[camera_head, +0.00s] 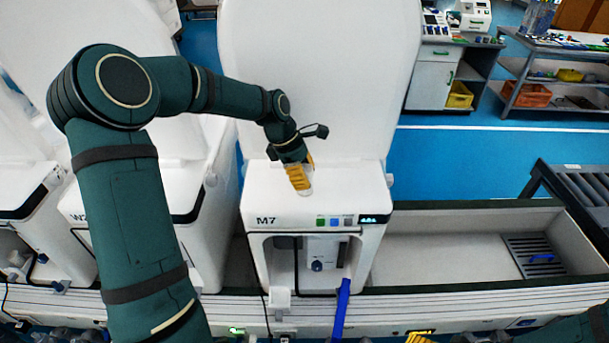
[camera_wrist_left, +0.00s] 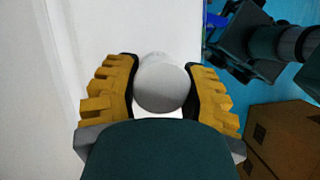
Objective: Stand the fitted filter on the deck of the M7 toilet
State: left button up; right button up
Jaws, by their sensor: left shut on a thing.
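The M7 toilet (camera_head: 262,205) stands in the middle of the head view, its white lid raised behind a flat white deck. My left gripper (camera_head: 299,178) points down at the deck, its yellow fingers shut on a pale filter. In the left wrist view the filter (camera_wrist_left: 163,86) shows as a whitish round end between the two fingers of the gripper (camera_wrist_left: 163,95). In the head view the filter's lower end shows just below the fingertips, at the deck; I cannot tell whether it touches. A yellow part of my right gripper (camera_head: 420,338) shows at the bottom edge.
Another white toilet (camera_head: 180,215) stands close on the left. The M7 front has an open bay with a blue strap (camera_head: 341,310) hanging below. To the right is an empty bay (camera_head: 450,255) with a drain grate. A bench and shelves stand at the back right.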

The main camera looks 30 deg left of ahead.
pick_arm(q)
jog(key=shift+w+a+f, duration=0.15)
jog(key=shift+w+f, duration=0.05)
jog(key=shift+f, duration=0.15)
jog(key=o, duration=1.2)
